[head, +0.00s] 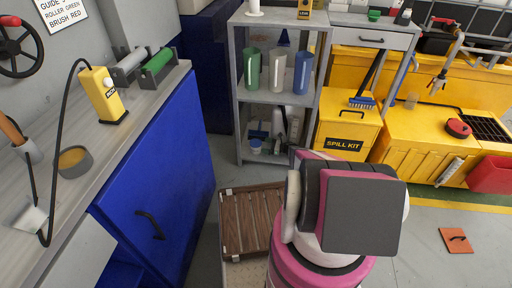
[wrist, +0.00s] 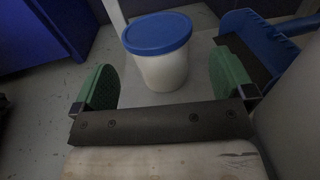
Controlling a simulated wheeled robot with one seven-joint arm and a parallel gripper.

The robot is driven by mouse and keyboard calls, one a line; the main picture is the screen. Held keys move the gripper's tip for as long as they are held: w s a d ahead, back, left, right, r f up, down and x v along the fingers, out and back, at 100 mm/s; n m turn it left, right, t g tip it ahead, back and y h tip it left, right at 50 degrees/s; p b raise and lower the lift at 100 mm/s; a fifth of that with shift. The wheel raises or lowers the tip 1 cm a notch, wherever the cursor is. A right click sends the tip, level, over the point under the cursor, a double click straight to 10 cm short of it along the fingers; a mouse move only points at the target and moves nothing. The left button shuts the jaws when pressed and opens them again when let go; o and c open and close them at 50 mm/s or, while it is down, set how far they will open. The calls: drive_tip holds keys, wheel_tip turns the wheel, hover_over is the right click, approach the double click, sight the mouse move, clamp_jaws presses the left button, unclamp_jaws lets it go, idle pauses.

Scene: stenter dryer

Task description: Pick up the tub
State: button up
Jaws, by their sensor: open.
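The tub (wrist: 162,70) is white with a blue lid and stands upright in the wrist view. It also shows small in the head view (head: 255,147), on the low shelf of the grey shelf unit. My gripper (wrist: 168,85) is open, with green pads on either side of the tub. There appears to be a gap between the tub and each pad.
A blue dustpan (wrist: 262,45) stands close to the right pad. The grey shelf unit (head: 240,100) has an upright at its front left and holds several cups above. A blue cabinet (head: 160,170) stands at left.

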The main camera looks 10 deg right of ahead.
sight(257, 143)
drive_tip(key=shift+x, duration=3.2)
drive_tip(key=shift+s+r, duration=0.15)
drive_tip(key=c, duration=0.7)
drive_tip(key=shift+c, duration=0.4)
drive_tip(key=shift+r, duration=0.15)
